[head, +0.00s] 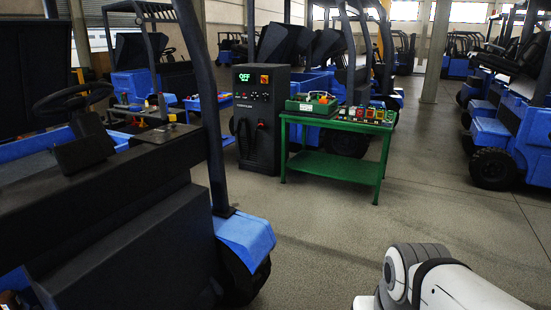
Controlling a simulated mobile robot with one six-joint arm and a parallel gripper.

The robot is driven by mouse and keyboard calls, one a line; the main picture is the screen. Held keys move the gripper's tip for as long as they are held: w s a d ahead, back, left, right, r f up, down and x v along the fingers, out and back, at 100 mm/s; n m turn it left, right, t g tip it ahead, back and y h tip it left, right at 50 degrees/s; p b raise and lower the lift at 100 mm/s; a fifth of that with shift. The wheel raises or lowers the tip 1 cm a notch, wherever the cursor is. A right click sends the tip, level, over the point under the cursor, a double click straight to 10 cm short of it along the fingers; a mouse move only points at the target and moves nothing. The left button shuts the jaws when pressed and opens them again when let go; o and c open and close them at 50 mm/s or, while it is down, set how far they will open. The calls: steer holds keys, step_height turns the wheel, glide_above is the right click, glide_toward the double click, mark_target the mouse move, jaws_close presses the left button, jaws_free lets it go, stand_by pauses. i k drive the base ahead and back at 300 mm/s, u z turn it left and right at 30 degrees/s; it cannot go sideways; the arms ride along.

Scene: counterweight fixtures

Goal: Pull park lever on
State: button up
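The near forklift (130,225), black and blue, fills the left side of the head view. Its steering wheel (74,98) and dark console stand at its upper left. Small levers (158,104) stick up from the panel to the right of the wheel. They are too small to tell which is the park lever or how it is set. A white and dark link of my arm shows at the bottom right. My gripper is outside the view.
A black charger cabinet (259,140) with a green "OFF" display stands beyond the forklift. Beside it is a green table (337,168) with a green case (311,104) and a button box (365,114). Other forklifts (508,135) line the right. The middle floor is clear.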

mark_target(161, 96)
steer(key=i, duration=1.6)
steer(key=z, duration=1)
steer(key=i, duration=1.2)
steer(key=u, duration=1.25)
steer(key=k, duration=0.1)
steer(key=u, duration=2.8)
steer(key=k, duration=0.55)
